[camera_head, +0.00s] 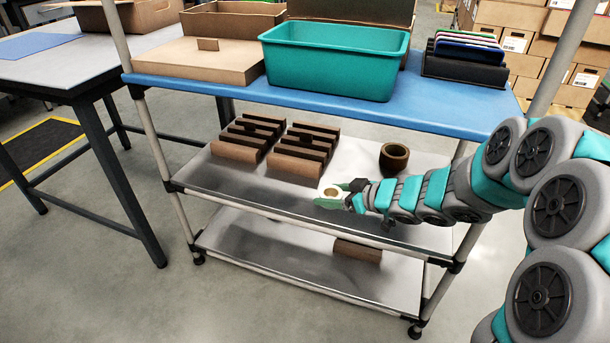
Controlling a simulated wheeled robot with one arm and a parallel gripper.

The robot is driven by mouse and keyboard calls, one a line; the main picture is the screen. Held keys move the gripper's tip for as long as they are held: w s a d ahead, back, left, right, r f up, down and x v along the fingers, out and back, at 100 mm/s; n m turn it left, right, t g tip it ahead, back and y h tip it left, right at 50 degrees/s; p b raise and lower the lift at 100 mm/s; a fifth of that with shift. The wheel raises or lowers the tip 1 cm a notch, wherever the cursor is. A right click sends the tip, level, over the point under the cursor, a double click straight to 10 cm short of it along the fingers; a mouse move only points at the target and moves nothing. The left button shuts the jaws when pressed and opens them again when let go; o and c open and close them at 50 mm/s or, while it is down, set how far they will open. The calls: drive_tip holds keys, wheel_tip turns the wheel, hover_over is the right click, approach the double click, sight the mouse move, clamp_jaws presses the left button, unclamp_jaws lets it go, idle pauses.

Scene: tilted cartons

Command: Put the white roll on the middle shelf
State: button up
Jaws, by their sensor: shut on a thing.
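The white roll (332,190) is small, with its round hole showing from above. My gripper (337,195), with green fingers, is shut on it, and the fingers hide part of its side. The gripper reaches in from the right, under the blue top shelf. The middle shelf (228,182) is a bare metal surface of the cart. The roll shows over the front part of this shelf, right of the brown racks. I cannot tell whether it touches the shelf.
Two brown slotted racks (300,166) stand on the middle shelf's left half. A dark brown roll (394,157) stands behind my gripper. The blue top shelf (210,86) with a teal bin (330,72) is overhead. A brown block (357,250) lies on the lower shelf (270,251).

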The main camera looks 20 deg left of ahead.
drive_tip(key=w+a, duration=0.1)
drive_tip(key=a, duration=0.3)
drive_tip(key=w+a+f, duration=0.1)
drive_tip(key=w+a, duration=0.1)
drive_tip(key=a, duration=0.2)
drive_tip(key=w+a, duration=0.2)
drive_tip(key=a, duration=0.2)
drive_tip(key=shift+w+a+f, duration=0.15)
drive_tip(key=shift+w+a, duration=0.05)
drive_tip(key=shift+a, duration=0.2)
drive_tip(key=shift+w+a+f+b, duration=0.1)
drive_tip(key=shift+a+f+b, duration=0.1)
drive_tip(key=shift+f, duration=0.3)
drive_tip(key=shift+w+a+f+b, duration=0.1)
drive_tip(key=shift+a+f+b, duration=0.1)
drive_tip(key=shift+f, duration=0.3)
drive_tip(key=shift+d+f, duration=0.15)
drive_tip(key=shift+f, duration=0.65)
drive_tip(key=shift+f, duration=0.15)
drive_tip(key=o, duration=1.4)
